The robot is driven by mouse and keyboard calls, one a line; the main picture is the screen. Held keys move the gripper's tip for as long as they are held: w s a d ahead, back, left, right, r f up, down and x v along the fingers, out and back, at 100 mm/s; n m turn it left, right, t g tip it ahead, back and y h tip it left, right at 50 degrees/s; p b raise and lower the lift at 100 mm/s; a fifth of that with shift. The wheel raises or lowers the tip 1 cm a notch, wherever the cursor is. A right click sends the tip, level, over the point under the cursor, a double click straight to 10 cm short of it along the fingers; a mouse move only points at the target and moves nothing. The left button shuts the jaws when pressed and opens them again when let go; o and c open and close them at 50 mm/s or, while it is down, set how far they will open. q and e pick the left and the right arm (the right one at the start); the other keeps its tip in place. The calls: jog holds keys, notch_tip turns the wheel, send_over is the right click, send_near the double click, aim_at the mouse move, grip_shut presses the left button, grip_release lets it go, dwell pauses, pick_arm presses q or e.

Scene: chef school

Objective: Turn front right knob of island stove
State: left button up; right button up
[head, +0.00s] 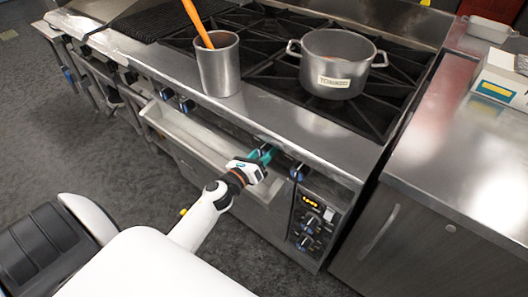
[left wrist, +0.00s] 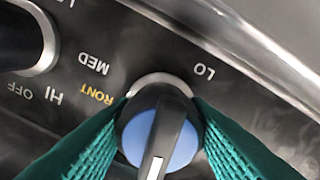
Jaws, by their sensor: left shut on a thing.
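The island stove (head: 290,120) has a row of blue-and-black knobs along its front. My left gripper (head: 264,154) is at this front, shut on one knob. In the left wrist view, the gripped knob (left wrist: 160,135) is black with a blue face and a white pointer mark directed toward the bottom of the picture. The green fingers press its two sides. Around it are the words LO, MED, HI and OFF, and a partly hidden yellow label ending in "RONT". Another knob (head: 297,172) sits just right of the gripper in the head view. My right gripper is out of view.
A pot (head: 335,68) and a metal container (head: 218,66) with an orange-handled utensil stand on the stove. A control panel (head: 311,222) is below the knobs. A steel counter (head: 460,150) stands right; open floor (head: 75,150) lies left.

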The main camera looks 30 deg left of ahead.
pick_arm(q)
jog(key=n, duration=0.3)
jog(key=shift+n+p, duration=0.35)
jog(key=shift+n, duration=0.05)
jog(key=n+p, duration=0.1)
jog(key=n, duration=0.2)
jog(key=shift+r+n, duration=0.1)
jog(key=shift+n, duration=0.2)
jog(key=n+p, duration=0.1)
jog(key=n, duration=0.2)
jog(key=shift+n, duration=0.3)
jog(key=n+p, duration=0.1)
jog(key=n, duration=0.3)
jog(key=shift+n, duration=0.3)
jog(key=n+p, duration=0.1)
jog(key=n, duration=0.2)
jog(key=shift+n+p, duration=0.3)
jog(key=shift+p, duration=0.05)
jog(key=n+p, duration=0.1)
jog(key=n, duration=0.2)
jog(key=shift+n, duration=0.3)
jog(key=n+p, duration=0.1)
jog(key=n, duration=0.2)
jog(key=shift+n, duration=1.7)
